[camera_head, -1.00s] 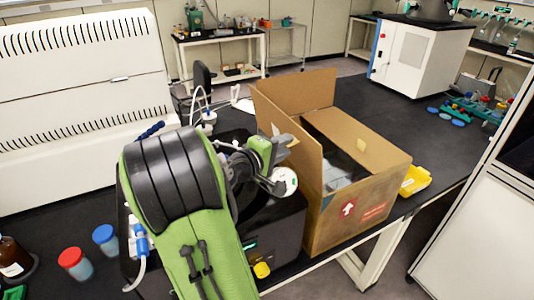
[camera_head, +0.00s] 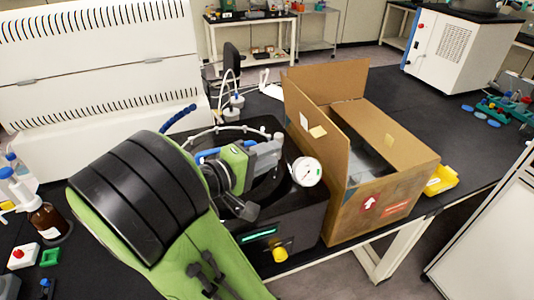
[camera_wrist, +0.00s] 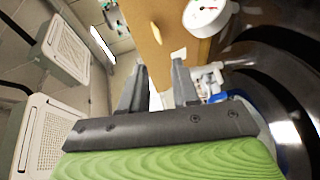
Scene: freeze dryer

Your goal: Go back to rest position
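My gripper (camera_head: 268,150) is above the black freeze dryer (camera_head: 280,222), which has a round top, a lit green display and a yellow knob (camera_head: 280,254). In the wrist view, the two fingers of my gripper (camera_wrist: 159,70) stand apart with nothing seen held between them. A white round gauge (camera_head: 306,171) is just right of my gripper in the head view; the gauge (camera_wrist: 204,14) also shows at the top of the wrist view. My green and black arm hides part of the freeze dryer's left side.
An open cardboard box (camera_head: 375,195) stands close to the right of the freeze dryer. A yellow tray (camera_head: 440,180) is beyond it. A large white vented machine (camera_head: 100,90) is behind on the left. A brown bottle (camera_head: 47,222) stands at the left.

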